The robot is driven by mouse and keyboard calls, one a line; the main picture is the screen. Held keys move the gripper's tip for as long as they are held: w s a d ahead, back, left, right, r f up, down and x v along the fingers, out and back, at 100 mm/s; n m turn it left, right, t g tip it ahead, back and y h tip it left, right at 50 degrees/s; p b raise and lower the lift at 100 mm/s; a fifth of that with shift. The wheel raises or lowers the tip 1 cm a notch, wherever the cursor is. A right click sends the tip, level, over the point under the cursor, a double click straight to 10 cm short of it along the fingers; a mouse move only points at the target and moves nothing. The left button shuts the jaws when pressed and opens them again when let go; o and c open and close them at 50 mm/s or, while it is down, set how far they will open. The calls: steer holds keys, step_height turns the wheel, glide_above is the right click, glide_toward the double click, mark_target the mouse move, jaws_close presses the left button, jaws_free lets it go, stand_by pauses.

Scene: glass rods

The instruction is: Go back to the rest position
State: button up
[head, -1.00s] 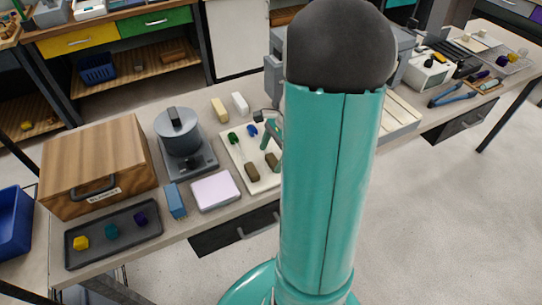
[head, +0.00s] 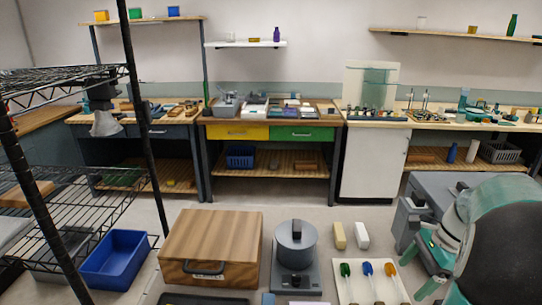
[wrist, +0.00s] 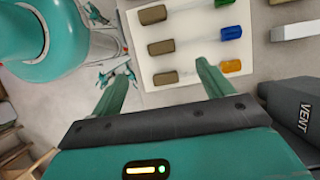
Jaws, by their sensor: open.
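My gripper (wrist: 160,72) is open in the wrist view, its two green fingers spread with nothing between them. Its fingertips are by the near side of a white board (wrist: 200,55). The head view shows the green (head: 345,269), blue (head: 367,268) and orange (head: 391,269) ends. My arm fills the lower right there; the gap between the fingers and the board is hard to judge.
A grey box marked VENT (wrist: 294,108) stands close right of my gripper. A wooden case (head: 211,247), a grey round device (head: 296,245) and two pale blocks (head: 350,236) stand left of and behind the board. A blue bin (head: 115,260) and wire shelf (head: 60,180) are further left.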

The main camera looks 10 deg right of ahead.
steer(key=s+a+r+n+t+h, duration=0.1)
steer(key=s+a+r+n, duration=0.1)
steer(key=a+n, duration=0.5)
steer(key=s+a+r+n+t+h, duration=0.1)
steer(key=a+r+n+h, duration=0.1)
steer(key=a+n, duration=0.5)
steer(key=s+a+r+n+t+h, duration=0.1)
steer(key=a+n, duration=0.6)
steer(key=a, duration=0.7)
step_height(320, 180, up, 3)
steer(key=shift+s+a+f+t, duration=0.2)
steer(key=shift+s+t, duration=0.4)
steer(key=shift+s, duration=0.2)
